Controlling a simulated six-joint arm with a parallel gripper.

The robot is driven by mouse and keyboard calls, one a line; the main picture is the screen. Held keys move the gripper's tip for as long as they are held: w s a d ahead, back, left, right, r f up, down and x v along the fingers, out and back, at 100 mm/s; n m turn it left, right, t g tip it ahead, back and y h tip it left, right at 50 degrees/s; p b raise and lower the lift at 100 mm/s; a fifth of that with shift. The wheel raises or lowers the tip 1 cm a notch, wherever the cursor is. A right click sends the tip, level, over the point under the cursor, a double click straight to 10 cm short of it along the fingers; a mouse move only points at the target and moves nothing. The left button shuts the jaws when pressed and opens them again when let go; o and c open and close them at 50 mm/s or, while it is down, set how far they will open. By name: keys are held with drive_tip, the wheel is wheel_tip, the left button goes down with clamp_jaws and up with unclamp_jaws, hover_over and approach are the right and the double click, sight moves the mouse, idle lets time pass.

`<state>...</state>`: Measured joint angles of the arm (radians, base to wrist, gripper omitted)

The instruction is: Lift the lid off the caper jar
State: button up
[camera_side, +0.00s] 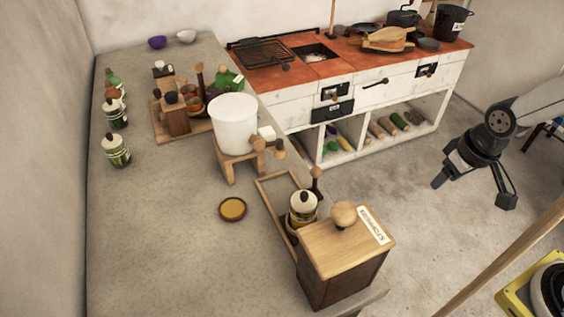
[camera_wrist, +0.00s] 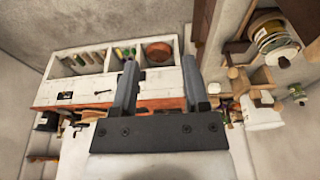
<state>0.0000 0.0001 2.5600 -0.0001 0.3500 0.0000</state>
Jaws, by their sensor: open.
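A small jar with a cream lid and dark knob (camera_side: 303,203) stands in a narrow wooden tray (camera_side: 265,200), close behind a wooden box. Its lid is on; I cannot read its label, so I cannot confirm it holds capers. A similar labelled jar (camera_wrist: 275,40) shows at the upper right in the wrist view. Several other cream-topped jars (camera_side: 117,152) stand along the counter's left side. My gripper (camera_side: 474,190) hangs in the air right of the counter, well apart from the jars. In the wrist view my gripper (camera_wrist: 159,64) is open and empty between its fingers.
The wooden box (camera_side: 345,255) with a round knob stands at the counter's front right. A white tub (camera_side: 234,122) sits on a wooden stand behind the tray. A small amber dish (camera_side: 232,209) lies left of it. The counter's (camera_side: 165,230) left front is clear.

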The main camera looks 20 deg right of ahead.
drive_tip(key=o, duration=0.6)
drive_tip(key=shift+c, duration=0.2)
drive_tip(key=m+g+y, duration=0.3)
drive_tip(key=m+y, duration=0.2)
drive_tip(key=m, duration=1.1)
approach(306, 193)
drive_tip(key=x, duration=0.2)
drive_tip(key=shift+w+a+f, duration=0.1)
drive_tip(key=shift+a+f, duration=0.15)
drive_tip(key=shift+a, duration=0.15)
drive_tip(key=shift+x, duration=1.3)
drive_tip(key=shift+d+f+h, duration=0.1)
drive_tip(key=shift+h, duration=0.2)
